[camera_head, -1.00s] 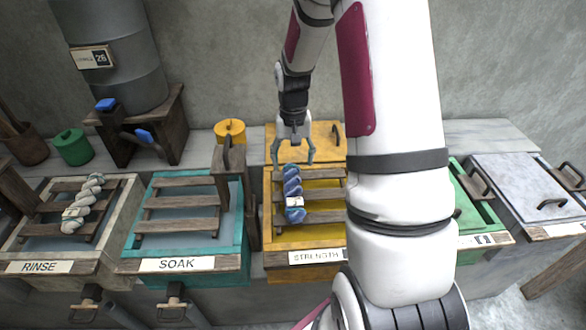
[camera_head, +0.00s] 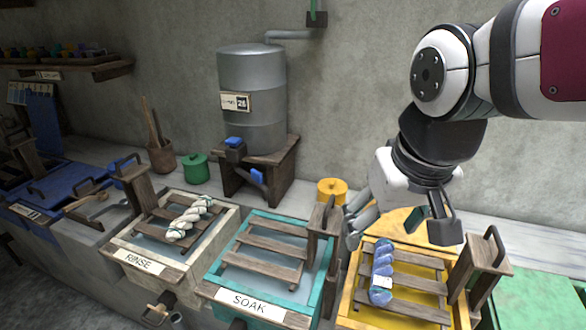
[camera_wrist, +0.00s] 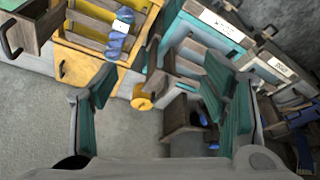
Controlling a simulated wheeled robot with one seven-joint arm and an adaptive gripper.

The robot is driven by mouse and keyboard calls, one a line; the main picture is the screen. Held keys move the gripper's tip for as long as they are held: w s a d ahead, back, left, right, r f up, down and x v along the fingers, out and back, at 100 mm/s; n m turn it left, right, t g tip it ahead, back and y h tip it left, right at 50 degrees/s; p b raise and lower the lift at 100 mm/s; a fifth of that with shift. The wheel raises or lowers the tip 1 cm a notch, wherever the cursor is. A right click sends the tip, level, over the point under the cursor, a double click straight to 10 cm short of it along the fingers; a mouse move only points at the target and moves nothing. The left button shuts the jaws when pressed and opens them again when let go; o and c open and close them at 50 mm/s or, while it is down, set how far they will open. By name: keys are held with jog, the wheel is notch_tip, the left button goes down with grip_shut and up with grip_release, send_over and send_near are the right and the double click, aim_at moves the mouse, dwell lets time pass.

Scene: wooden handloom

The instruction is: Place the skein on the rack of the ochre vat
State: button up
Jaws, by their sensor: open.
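A blue-and-white twisted skein with a white tag (camera_head: 381,270) lies across the slats of the rack (camera_head: 415,284) on the ochre vat (camera_head: 353,300). The skein also shows at the top left of the wrist view (camera_wrist: 118,35), clear of the fingers. My gripper (camera_head: 400,228) is open and empty, raised above the far side of the ochre vat and apart from the skein. Its teal-padded fingers are spread wide in the wrist view (camera_wrist: 162,92). The arm hides part of the wall and counter behind.
A teal SOAK vat (camera_head: 213,284) with a bare rack stands left of the ochre vat. Beyond it, a RINSE vat (camera_head: 114,248) bears a cream skein (camera_head: 189,218). A yellow pot (camera_head: 331,191) and a metal tank (camera_head: 252,100) stand behind; a green vat (camera_head: 545,295) is at right.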

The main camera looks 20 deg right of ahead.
jog(key=shift+n+t+y, duration=0.3)
jog(key=shift+n+t, duration=0.1)
jog(key=shift+n, duration=0.2)
jog(key=s, duration=0.1)
jog(key=s+a, duration=0.1)
jog(key=s, duration=0.1)
jog(key=s+a, duration=0.1)
jog(key=s, duration=0.1)
jog(key=shift+s+a+r, duration=0.1)
jog(key=shift+s+r, duration=0.1)
